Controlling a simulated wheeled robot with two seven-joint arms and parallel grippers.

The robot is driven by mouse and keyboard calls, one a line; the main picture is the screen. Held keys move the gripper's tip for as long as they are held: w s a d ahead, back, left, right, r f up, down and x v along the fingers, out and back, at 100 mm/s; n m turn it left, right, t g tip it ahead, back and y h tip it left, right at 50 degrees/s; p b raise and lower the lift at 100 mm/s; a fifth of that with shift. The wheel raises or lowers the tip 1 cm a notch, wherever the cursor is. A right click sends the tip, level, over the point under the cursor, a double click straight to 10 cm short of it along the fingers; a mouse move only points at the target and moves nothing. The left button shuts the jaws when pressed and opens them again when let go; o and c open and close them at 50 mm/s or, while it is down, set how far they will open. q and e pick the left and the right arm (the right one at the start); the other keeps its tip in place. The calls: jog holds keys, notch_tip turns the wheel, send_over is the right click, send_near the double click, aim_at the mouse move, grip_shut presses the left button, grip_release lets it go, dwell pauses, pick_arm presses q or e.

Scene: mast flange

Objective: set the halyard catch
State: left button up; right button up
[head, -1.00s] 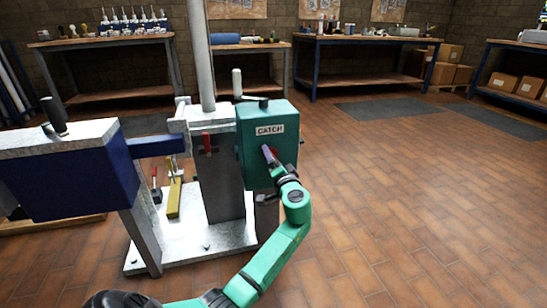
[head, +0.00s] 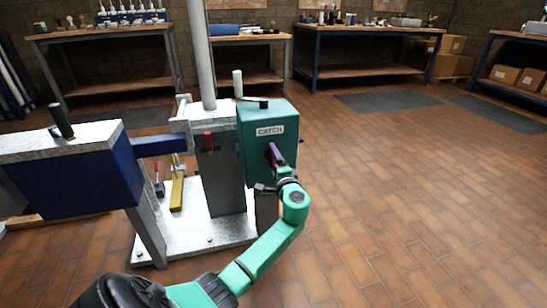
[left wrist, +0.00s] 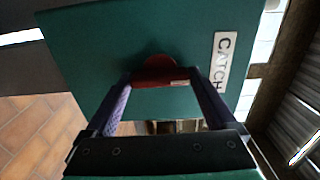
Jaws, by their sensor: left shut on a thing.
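The green box (head: 257,135) with a white CATCH label (head: 270,131) is mounted beside the pale mast (head: 200,60). My left gripper (head: 274,155) is at the front face of this box, below the label. In the left wrist view the green box (left wrist: 90,55) fills much of the picture, with the CATCH label (left wrist: 222,62) at right. A dark red catch lever (left wrist: 158,72) sticks out from its face. The purple fingers of my left gripper (left wrist: 162,82) stand on either side of the lever and are shut on it. My right gripper is not in view.
A crank with an upright grip (head: 238,84) tops the box. A small red lever (head: 208,141) is on the post to its left. A blue winch-like block (head: 75,175) stands at left. Workbenches (head: 370,45) line the back. The floor at right is clear.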

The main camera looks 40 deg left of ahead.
pick_arm(q)
jog(key=shift+f, duration=0.15)
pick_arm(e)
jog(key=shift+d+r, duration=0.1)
pick_arm(q)
jog(key=o, duration=1.1)
jog(key=shift+c, duration=0.2)
jog(key=p+v, duration=0.3)
jog(key=v, duration=1.1)
jog(key=shift+s+d, duration=0.2)
jog(key=shift+d, duration=0.15)
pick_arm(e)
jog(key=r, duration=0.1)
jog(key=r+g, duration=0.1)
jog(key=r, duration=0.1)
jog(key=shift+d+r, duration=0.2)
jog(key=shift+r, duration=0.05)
